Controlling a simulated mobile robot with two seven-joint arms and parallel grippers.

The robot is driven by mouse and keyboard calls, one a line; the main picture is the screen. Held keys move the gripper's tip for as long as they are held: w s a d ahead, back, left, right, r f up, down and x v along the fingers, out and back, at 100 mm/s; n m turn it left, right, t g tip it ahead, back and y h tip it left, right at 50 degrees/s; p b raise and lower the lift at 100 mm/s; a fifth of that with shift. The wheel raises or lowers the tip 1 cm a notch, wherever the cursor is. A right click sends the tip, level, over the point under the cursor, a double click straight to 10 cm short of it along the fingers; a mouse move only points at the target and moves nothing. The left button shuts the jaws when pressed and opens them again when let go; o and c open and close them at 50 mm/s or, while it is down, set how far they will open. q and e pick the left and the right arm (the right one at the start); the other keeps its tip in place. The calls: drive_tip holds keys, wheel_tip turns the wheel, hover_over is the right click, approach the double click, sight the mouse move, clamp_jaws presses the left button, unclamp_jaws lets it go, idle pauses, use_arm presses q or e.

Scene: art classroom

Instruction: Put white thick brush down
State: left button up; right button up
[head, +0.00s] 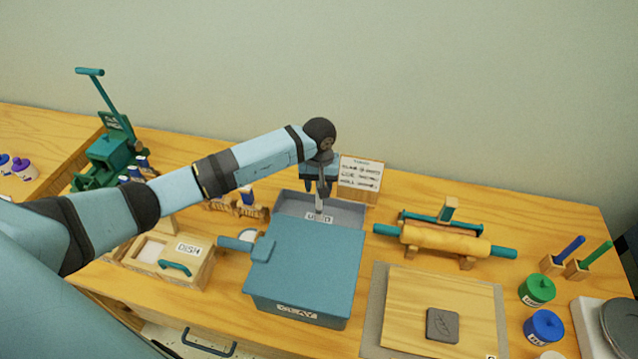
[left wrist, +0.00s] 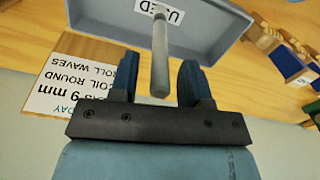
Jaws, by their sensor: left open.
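The white thick brush (head: 321,201) stands upright or nearly so in the grey tray (head: 349,212) labelled USED, behind the blue clay box. Its pale handle (left wrist: 160,60) shows in the left wrist view, between my two fingers with a gap on each side. My left gripper (head: 317,187) is open above the tray, around the top of the handle. My right gripper is not in view.
The blue clay box (head: 305,265) stands directly in front of the tray. An instruction card (head: 360,174) is just behind it. A wooden rack (head: 222,207) is to the left, a rolling pin (head: 445,240) on its stand to the right.

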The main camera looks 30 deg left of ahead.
use_arm(q)
drive_tip(key=shift+r+p, duration=0.25)
drive_tip(key=shift+p, duration=0.05)
drive_tip(key=shift+r+b, duration=0.3)
drive_tip(key=shift+r, duration=0.1)
wheel_tip(320, 180, up, 11)
drive_tip(key=b, duration=0.2)
